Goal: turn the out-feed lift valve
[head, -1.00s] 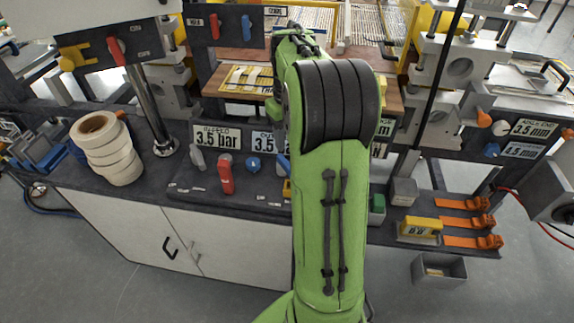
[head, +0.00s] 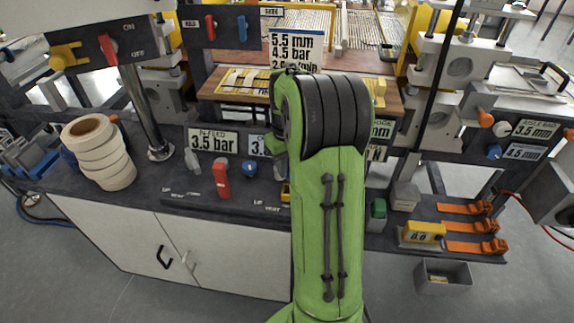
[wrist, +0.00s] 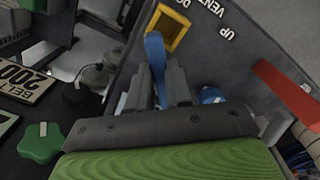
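In the wrist view, a blue lever (wrist: 155,58) stands on the dark sloping panel, close to a yellow square frame (wrist: 166,32) and the labels "UP" and "VENT". I take it to be the out-feed lift valve; its own name label cannot be read. My gripper (wrist: 159,88) has its grey fingers on either side of the blue lever. I cannot tell whether they press on it. In the head view my green arm hides the gripper and this lever.
A red handle (wrist: 285,88) and a blue knob (wrist: 211,95) are to the right in the wrist view; the head view shows the red handle (head: 221,180) left of my arm. A green knob (wrist: 40,143) is at lower left. A roll stack (head: 98,152) stands at left.

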